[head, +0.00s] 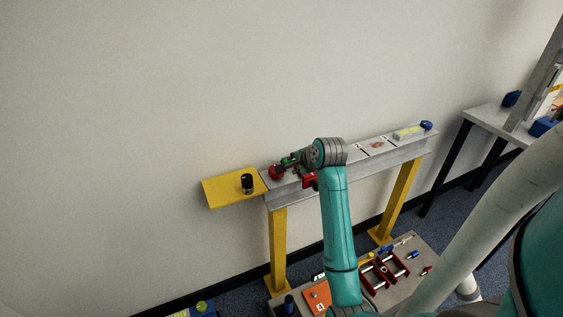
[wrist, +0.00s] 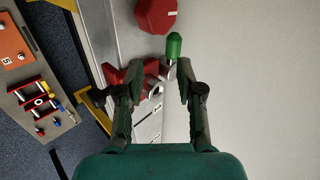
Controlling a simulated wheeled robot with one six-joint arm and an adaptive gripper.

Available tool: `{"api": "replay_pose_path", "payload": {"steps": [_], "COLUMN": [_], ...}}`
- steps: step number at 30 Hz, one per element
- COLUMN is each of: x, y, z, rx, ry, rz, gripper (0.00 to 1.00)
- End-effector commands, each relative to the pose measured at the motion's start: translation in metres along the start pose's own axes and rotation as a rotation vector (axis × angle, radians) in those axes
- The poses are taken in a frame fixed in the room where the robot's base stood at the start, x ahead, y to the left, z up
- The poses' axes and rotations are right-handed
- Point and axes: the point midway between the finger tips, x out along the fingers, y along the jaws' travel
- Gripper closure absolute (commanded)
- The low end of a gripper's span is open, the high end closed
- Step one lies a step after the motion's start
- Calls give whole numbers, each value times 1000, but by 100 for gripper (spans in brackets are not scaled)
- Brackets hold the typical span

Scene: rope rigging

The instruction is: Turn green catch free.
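The green catch (wrist: 174,46) shows in the wrist view as a rounded green handle. It sits just beyond my fingertips, beside a red and metal fitting (wrist: 150,70) on the grey beam. My gripper (wrist: 161,68) is open, its two dark fingers apart on either side of the fitting, the green tip lying a little past them. I cannot tell whether a finger touches it. In the head view the green catch (head: 286,160) is a small green spot at the beam's left part, and my arm's end hides much around it.
A red eight-sided knob (wrist: 156,14) stands close past the catch; it also shows in the head view (head: 275,172). A yellow shelf (head: 222,189) with a black cylinder (head: 247,184) adjoins the beam (head: 350,172). The wall is close behind. A parts bench (head: 425,252) stands below.

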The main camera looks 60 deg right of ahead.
Motion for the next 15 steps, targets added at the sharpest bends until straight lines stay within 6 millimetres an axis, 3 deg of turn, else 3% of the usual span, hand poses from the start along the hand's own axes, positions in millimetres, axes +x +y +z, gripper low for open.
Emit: {"api": "replay_pose_path", "payload": {"steps": [3,8,15], "x": [-10,-13,15], "y": [-17,-23,-22], "z": [-20,-28,-28], "rx": [49,76,75], "ry": [9,12,10], "rz": [13,25,27], "gripper": [63,63,63]}}
